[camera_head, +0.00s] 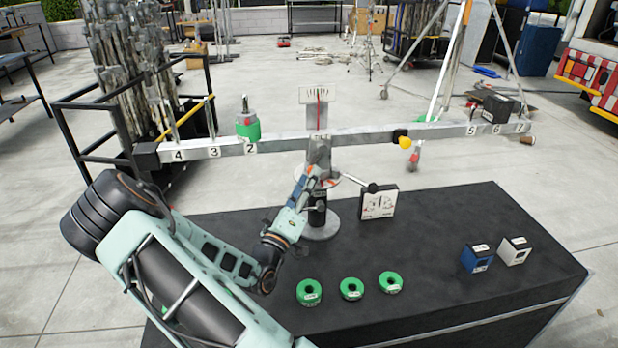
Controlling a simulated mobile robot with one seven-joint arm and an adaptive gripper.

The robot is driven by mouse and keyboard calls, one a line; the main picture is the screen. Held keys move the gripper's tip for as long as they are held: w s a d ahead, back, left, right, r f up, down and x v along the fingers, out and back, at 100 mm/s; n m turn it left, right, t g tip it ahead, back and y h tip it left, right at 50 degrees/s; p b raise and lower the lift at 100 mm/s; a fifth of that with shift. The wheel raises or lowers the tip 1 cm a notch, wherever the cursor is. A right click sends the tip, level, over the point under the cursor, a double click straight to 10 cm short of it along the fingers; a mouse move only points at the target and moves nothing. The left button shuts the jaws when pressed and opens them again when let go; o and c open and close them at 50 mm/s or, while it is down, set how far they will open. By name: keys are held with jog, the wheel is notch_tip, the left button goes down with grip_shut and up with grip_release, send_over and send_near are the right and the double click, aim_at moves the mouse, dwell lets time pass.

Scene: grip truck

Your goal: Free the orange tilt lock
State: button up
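A balance with a long grey beam (350,133) stands on a black-topped table. Its post (320,215) rises from a round base. A small orange part (310,171) shows high on the post, below the beam; it may be the tilt lock, but it is small and partly hidden. My gripper (313,173) reaches up from the lower left and is at the post beside this orange part. I cannot tell whether it touches it or whether its fingers are open. A yellow-orange piece (404,142) sits on the right beam arm. The beam slopes up to the right.
A green-based weight (247,125) sits on the left beam arm, and a dark block (497,107) on the right. A dial box (378,203) stands right of the post. Green rings (351,289), a blue block (477,258) and a white block (514,251) rest on the table (440,230).

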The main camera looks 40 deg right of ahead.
jog(key=v, duration=1.1)
jog(key=shift+s+r, duration=0.1)
jog(key=shift+r, duration=0.05)
jog(key=shift+r+m, duration=0.2)
jog(key=shift+m, duration=0.3)
jog(key=c, duration=0.4)
jog(key=shift+d+r+m+g+p, duration=0.1)
jog(key=shift+r+m+g+p, duration=0.3)
jog(key=shift+m, duration=0.5)
jog(key=shift+c, duration=1.4)
jog(key=r+m+g+p, duration=0.1)
jog(key=m+g, duration=0.1)
jog(key=m, duration=0.4)
jog(key=w+r+m+g+p, duration=0.1)
jog(key=r+m+g, duration=0.1)
jog(key=m, duration=0.3)
jog(key=a+r+m+g+y+p, duration=0.1)
jog(key=r+m+g+p, duration=0.1)
jog(key=m, duration=0.4)
jog(key=shift+w+m, duration=0.2)
jog(key=shift+m, duration=0.1)
grip_shut()
jog(key=m+g+y+p, duration=0.1)
jog(key=m+y+p, duration=0.2)
jog(key=m, duration=1.1)
send_near(314, 164)
jog(key=x, duration=0.7)
